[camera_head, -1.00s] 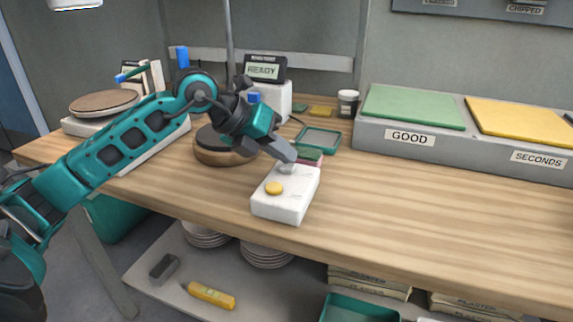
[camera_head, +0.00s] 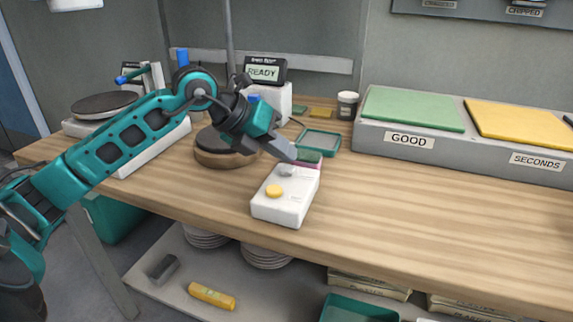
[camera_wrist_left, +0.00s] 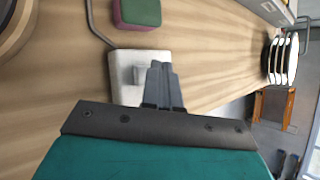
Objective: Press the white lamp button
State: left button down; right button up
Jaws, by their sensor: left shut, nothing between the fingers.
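A white box (camera_head: 278,208) stands on the wooden bench in the head view. It carries a yellow button (camera_head: 274,191) on its near part and a pale, whitish button (camera_head: 287,171) on its far part. My left gripper (camera_head: 292,155) is shut and empty, its tips just above and behind the pale button; a small gap seems to show, but contact is hard to judge. In the left wrist view the shut fingers (camera_wrist_left: 160,72) cover part of the box (camera_wrist_left: 123,65) beside the pale button (camera_wrist_left: 140,75). The yellow button is hidden there. My right gripper is not in view.
A lamp head (camera_head: 75,4) hangs at the top left, its underside unlit. A pink and green block (camera_head: 308,159) stands close behind the box. A teal-rimmed tray (camera_head: 320,141) and a round stand (camera_head: 222,158) are nearby.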

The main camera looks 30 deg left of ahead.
aim_at(283, 169)
pick_arm(q)
notch_tip(283, 169, up, 6)
jog(key=p, duration=0.4)
jog(key=shift+p, duration=0.4)
dwell(0.3)
